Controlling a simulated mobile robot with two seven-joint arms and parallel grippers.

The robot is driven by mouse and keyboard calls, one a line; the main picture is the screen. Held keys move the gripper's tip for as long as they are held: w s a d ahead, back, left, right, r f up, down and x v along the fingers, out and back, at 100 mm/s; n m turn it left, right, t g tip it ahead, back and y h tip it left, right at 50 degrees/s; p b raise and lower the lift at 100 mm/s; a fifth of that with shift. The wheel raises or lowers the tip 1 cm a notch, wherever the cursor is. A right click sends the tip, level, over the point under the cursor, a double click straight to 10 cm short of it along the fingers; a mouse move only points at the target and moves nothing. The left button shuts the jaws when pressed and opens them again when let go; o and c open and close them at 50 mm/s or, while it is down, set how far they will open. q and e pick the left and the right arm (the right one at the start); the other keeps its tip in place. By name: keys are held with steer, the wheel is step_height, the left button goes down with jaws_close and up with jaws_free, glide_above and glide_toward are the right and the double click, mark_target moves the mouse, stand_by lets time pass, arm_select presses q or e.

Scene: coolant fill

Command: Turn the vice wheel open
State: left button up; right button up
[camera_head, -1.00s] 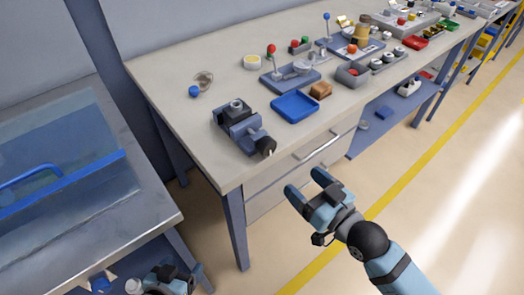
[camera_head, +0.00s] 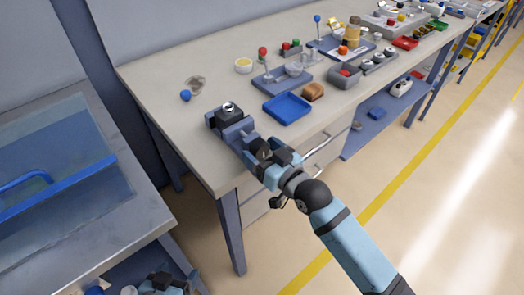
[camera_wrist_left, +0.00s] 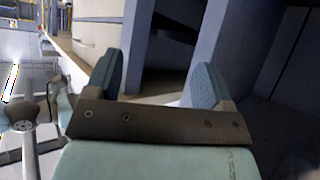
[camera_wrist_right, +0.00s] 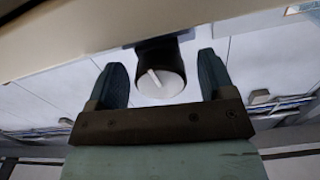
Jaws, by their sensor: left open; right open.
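The grey-blue vice (camera_head: 232,124) sits at the front edge of the workbench. Its dark wheel (camera_wrist_right: 162,72) shows in the right wrist view as a short black cylinder with a pale face and a light bar. My right gripper (camera_head: 262,160) is at the vice's front end and covers most of the wheel in the head view. In the right wrist view its two fingers stand apart, one on each side of the wheel, with visible gaps. My left gripper (camera_wrist_left: 158,72) is open and empty, low beside the bench; its arm shows at the bottom of the head view.
A blue tray (camera_head: 288,107), a brown block (camera_head: 313,91) and a lever fixture (camera_head: 283,76) stand right of the vice. A blue knob (camera_head: 186,95) lies behind it. A drawer handle (camera_head: 318,145) is beneath the bench top. A metal sink table (camera_head: 120,225) is at left.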

steer(key=c, duration=0.9)
steer(key=shift+r+n+p, duration=0.3)
steer(key=shift+n+p, duration=0.6)
steer(key=shift+p, duration=0.3)
steer(key=shift+c, duration=0.2)
steer(key=shift+d+n+p, duration=0.1)
steer(key=shift+n+p, duration=0.5)
steer(key=shift+f+n+p, duration=0.1)
steer(key=shift+n+p, duration=0.65)
steer(key=shift+n, duration=0.35)
steer(key=shift+f+n, duration=0.15)
steer(key=shift+n, duration=0.15)
arm_select(q)
step_height(320, 180, up, 2)
steer(key=shift+s+r, duration=0.15)
steer(key=shift+a, duration=0.1)
